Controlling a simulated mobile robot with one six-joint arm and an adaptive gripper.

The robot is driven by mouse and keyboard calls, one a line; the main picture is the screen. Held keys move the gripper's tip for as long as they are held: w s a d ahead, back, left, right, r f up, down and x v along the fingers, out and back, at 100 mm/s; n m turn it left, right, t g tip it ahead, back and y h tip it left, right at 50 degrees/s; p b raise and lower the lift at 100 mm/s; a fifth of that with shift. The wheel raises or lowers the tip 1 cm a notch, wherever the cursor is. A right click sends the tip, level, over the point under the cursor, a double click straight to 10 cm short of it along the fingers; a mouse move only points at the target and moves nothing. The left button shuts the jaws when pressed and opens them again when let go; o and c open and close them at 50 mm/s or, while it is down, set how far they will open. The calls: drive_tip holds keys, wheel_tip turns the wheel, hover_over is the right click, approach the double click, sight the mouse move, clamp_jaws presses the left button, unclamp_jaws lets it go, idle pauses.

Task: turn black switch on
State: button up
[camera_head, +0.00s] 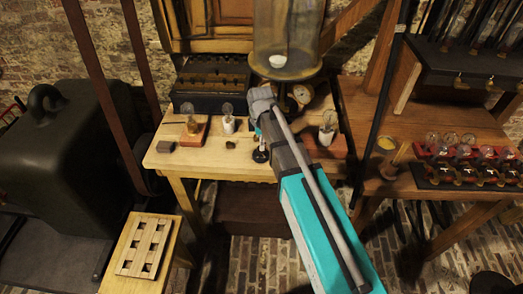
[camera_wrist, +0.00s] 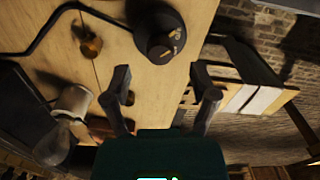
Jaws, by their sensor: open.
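The black switch (camera_wrist: 152,45) shows in the wrist view as a round black base with brass parts on top, near the table's edge. In the head view a small black round thing (camera_head: 261,156), probably the same switch, stands at the table's front edge just below the end of my arm. My gripper (camera_wrist: 160,72) is open and empty in the wrist view, its two fingers spread, with the switch beyond the gap between them. I see no contact. In the head view my arm hides most of the gripper. I cannot tell whether the switch is on or off.
The wooden table (camera_head: 215,160) carries bulbs on stands (camera_head: 193,125) and a glass bell jar (camera_head: 287,40). A small brass piece (camera_wrist: 91,46) and a black cable (camera_wrist: 40,35) lie near the switch. A red rack of bulbs (camera_head: 465,165) is on the right. A slatted stool (camera_head: 148,245) stands front left.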

drive_tip(key=shift+f+b, duration=1.15)
drive_tip(key=shift+f, duration=0.3)
clamp_jaws()
